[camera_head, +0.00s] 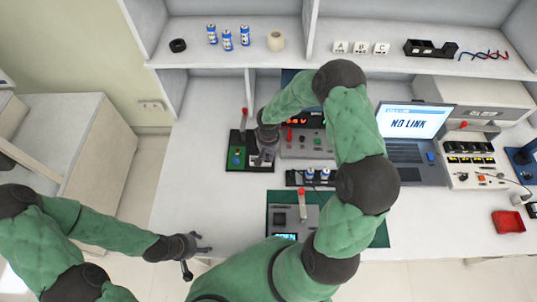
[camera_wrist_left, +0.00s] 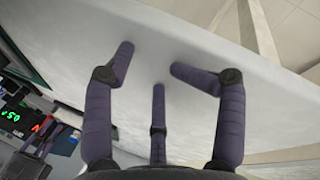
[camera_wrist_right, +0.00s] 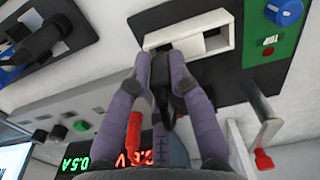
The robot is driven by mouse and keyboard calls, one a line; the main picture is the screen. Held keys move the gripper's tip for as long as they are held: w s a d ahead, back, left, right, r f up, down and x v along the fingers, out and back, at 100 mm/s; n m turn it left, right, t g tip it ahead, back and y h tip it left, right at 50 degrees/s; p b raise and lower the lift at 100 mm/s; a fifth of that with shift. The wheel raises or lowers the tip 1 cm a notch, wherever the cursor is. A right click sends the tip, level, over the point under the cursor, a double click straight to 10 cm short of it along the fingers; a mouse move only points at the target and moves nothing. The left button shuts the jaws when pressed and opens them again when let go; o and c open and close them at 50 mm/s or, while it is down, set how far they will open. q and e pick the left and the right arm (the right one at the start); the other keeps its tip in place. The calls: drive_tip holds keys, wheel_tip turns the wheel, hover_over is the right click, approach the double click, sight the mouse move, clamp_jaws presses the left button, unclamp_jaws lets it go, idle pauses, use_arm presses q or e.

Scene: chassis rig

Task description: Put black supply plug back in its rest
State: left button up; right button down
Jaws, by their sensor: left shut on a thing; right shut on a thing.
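In the right wrist view, my right gripper (camera_wrist_right: 163,65) is shut on the black supply plug (camera_wrist_right: 162,88), which is mostly covered by the fingers. The fingertips are at the near edge of a white slotted block (camera_wrist_right: 216,41) on a dark board, which looks like the rest. I cannot tell whether the plug touches or enters it. In the head view, my right gripper (camera_head: 263,150) is over that board, left of the power supply (camera_head: 305,140). My left gripper (camera_wrist_left: 150,62) has its fingers apart with nothing visible between them, beside the table's front edge; the head view shows it low at left (camera_head: 195,245).
The board bears a green panel with a blue knob (camera_wrist_right: 287,12) and a red-tipped lever (camera_wrist_right: 265,160). A red plug (camera_wrist_right: 134,135) stands on the supply. A laptop (camera_head: 415,125) reads "NO LINK". A battery tray (camera_head: 293,180) and a green mat (camera_head: 381,236) lie in front.

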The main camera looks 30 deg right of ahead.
use_arm(q)
drive_tip(key=shift+s+f+b, duration=0.15)
drive_tip(key=shift+f+b, duration=0.25)
drive_tip(key=shift+f, duration=0.25)
use_arm(e)
drive_tip(key=shift+d+f, duration=0.1)
drive_tip(key=shift+f, duration=0.5)
use_arm(q)
drive_tip(key=shift+r, duration=0.1)
use_arm(e)
drive_tip(key=shift+r, duration=0.2)
use_arm(q)
drive_tip(key=shift+a+r+p, duration=0.15)
drive_tip(key=shift+r+p, duration=0.4)
drive_tip(key=shift+p, duration=0.15)
use_arm(e)
drive_tip(key=shift+a+r, duration=0.2)
drive_tip(key=shift+r, duration=0.85)
drive_tip(key=shift+w+n, duration=0.1)
drive_tip(key=shift+n, duration=0.3)
use_arm(q)
drive_tip(key=shift+s+f+b, duration=0.1)
drive_tip(key=shift+f+b, duration=0.25)
drive_tip(key=shift+d+f+b, duration=0.2)
drive_tip(key=shift+f+b, duration=0.25)
drive_tip(key=shift+b, duration=0.05)
use_arm(e)
drive_tip(key=shift+d+f, duration=0.15)
drive_tip(key=shift+f, duration=0.4)
